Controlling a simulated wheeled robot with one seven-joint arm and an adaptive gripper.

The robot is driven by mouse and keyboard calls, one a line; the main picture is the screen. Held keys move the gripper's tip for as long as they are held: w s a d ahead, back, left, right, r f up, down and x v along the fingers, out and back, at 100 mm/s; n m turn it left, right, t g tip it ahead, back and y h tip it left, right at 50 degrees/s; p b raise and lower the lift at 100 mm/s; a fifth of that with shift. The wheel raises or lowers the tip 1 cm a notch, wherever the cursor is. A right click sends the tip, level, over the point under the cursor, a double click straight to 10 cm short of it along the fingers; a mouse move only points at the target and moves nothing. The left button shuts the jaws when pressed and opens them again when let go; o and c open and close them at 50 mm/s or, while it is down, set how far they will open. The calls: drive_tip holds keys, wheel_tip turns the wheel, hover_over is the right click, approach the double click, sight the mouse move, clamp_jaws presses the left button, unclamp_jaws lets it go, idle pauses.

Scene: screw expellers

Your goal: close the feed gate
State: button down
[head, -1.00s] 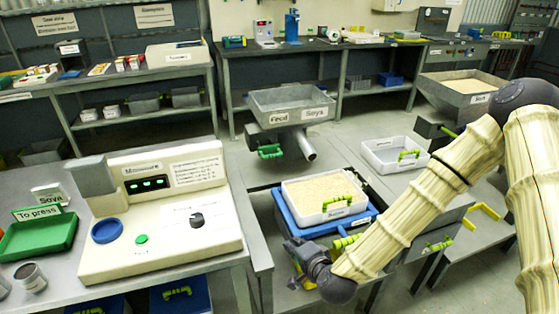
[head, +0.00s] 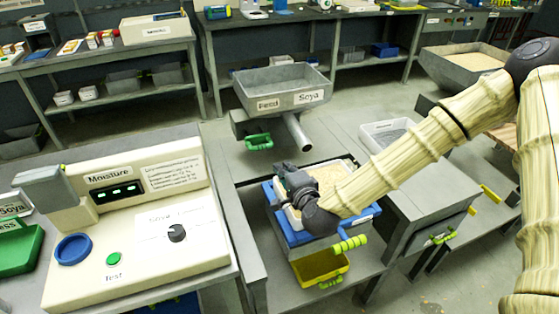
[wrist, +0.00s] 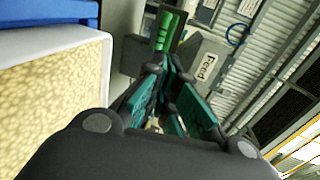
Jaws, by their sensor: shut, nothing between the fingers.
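The feed hopper (head: 285,88), a grey metal bin labelled Feed and Soya, stands beyond the bean tray. The feed gate's green handle (head: 258,141) sticks out under it, left of the slanting spout (head: 299,132). I cannot tell how far open the gate is. My gripper (head: 279,170) is shut and empty over the left part of the bean tray, nearer to me than the handle. In the wrist view, the teal fingers (wrist: 168,65) point towards the green handle (wrist: 165,30), which appears just past their tips. No contact can be made out.
The white tray of beans (head: 345,165) sits in a blue tray (head: 300,237), right under my gripper. A yellow bin (head: 320,270) is on the shelf below. The moisture meter (head: 140,220) fills the left foreground. A pale empty tray (head: 385,131) lies to the right.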

drive_tip(key=p, duration=0.2)
approach(263, 138)
drive_tip(key=shift+w+a+f, duration=0.2)
drive_tip(key=shift+w+f, duration=0.3)
drive_tip(key=shift+w, duration=0.05)
drive_tip(key=shift+w+a+f, duration=0.25)
drive_tip(key=shift+w+f, duration=0.25)
drive_tip(key=shift+f, duration=0.05)
drive_tip(key=x, duration=0.1)
drive_tip(key=b+x, duration=0.2)
drive_tip(key=x, duration=0.1)
drive_tip(key=shift+w+r, duration=0.2)
drive_tip(key=shift+r, duration=0.1)
drive_tip(key=shift+w+a, duration=0.15)
drive_tip(key=shift+w, duration=0.2)
drive_tip(key=shift+w+r, duration=0.1)
drive_tip(key=shift+r, duration=0.2)
drive_tip(key=shift+r, duration=0.1)
